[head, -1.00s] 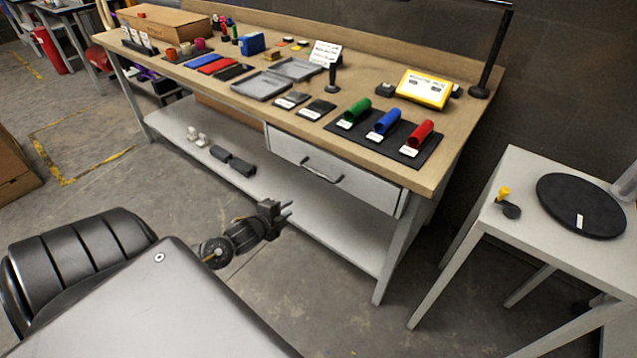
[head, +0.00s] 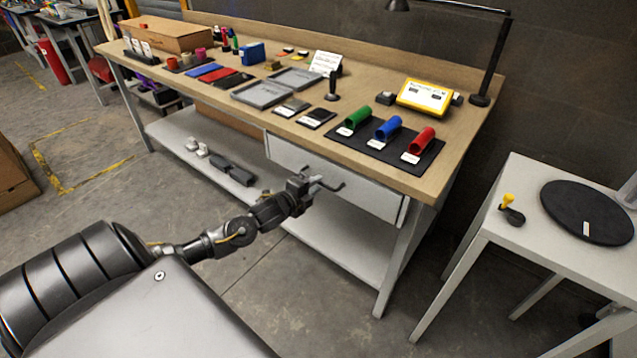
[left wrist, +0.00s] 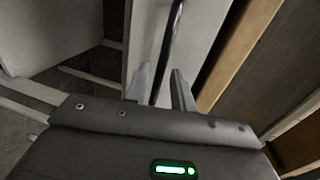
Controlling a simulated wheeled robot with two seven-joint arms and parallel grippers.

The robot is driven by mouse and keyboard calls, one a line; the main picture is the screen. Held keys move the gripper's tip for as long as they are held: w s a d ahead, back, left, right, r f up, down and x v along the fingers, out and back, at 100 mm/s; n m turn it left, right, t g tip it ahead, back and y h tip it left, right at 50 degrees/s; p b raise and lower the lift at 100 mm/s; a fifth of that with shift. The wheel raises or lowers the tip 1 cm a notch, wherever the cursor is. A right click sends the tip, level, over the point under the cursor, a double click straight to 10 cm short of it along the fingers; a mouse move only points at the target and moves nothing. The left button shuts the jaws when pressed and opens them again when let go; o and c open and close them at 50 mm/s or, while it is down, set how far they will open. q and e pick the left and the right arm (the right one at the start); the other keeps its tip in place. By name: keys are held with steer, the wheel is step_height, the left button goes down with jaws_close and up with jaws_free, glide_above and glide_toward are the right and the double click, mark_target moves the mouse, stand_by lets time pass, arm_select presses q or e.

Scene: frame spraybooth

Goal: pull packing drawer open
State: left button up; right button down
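The packing drawer (head: 372,194) is a light grey drawer front under the right part of the wooden bench top. It looks shut. Its dark bar handle (head: 335,187) is partly hidden behind my left gripper (head: 313,183) in the head view. In the left wrist view the handle (left wrist: 168,50) runs down between the two fingertips of my left gripper (left wrist: 161,88). The fingers stand apart on either side of the bar; I see no clear contact with it. My right gripper is not in view.
The bench top (head: 385,165) carries a dark mat with green, blue and red tubes, grey trays and a yellow device (head: 425,96). A lower shelf (head: 340,245) lies under the drawer. A small side table (head: 530,215) stands at the right.

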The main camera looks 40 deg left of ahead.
arm_select(q)
steer(key=shift+x, duration=1)
steer(key=shift+w, duration=0.25)
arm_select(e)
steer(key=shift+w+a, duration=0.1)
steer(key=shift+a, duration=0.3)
arm_select(q)
steer(key=shift+c, duration=0.5)
